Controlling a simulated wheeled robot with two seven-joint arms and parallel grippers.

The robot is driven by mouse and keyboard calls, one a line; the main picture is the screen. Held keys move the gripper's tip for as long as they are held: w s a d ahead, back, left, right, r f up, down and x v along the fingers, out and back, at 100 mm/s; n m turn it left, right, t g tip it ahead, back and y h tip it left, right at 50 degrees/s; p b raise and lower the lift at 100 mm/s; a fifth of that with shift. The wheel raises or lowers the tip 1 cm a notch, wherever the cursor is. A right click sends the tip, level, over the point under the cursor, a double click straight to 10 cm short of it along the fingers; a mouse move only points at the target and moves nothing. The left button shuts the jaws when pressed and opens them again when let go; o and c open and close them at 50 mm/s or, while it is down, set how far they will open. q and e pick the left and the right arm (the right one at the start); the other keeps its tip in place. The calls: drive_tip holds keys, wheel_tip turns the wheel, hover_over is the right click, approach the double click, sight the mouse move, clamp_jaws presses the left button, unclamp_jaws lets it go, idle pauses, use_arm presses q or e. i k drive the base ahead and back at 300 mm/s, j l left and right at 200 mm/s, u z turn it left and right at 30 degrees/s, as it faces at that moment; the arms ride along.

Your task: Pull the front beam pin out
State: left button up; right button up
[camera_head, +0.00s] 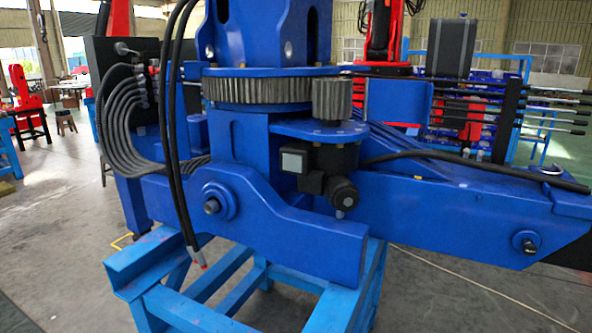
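A blue crane base (243,150) with a grey toothed ring (258,90) stands on a light-blue stand (190,306). A blue beam (290,238) runs across the near side. A dark pin end (212,206) sits in a round boss at this beam's left part. Another dark pin end (528,245) sits in a round boss near the low end of the right-hand beam (450,207). Both pin ends are seated in their bosses. I cannot tell which of them is the front beam pin. Neither of my grippers is in view.
Black hoses (172,120) hang down in front of the base, with loose ends (196,257) near the stand. Open grey floor (440,290) lies at the lower right.

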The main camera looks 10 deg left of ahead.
sight(529, 249)
drive_tip(key=z, duration=1.3)
drive_tip(key=u, duration=1.55)
drive_tip(key=z, duration=1.55)
drive_tip(key=i+z, duration=0.2)
drive_tip(key=z, duration=0.15)
drive_tip(key=i+j+z, duration=0.1)
drive_tip(key=z, duration=0.25)
drive_tip(key=i+j+z, duration=0.15)
drive_tip(key=z, duration=0.15)
drive_tip(key=i, duration=0.1)
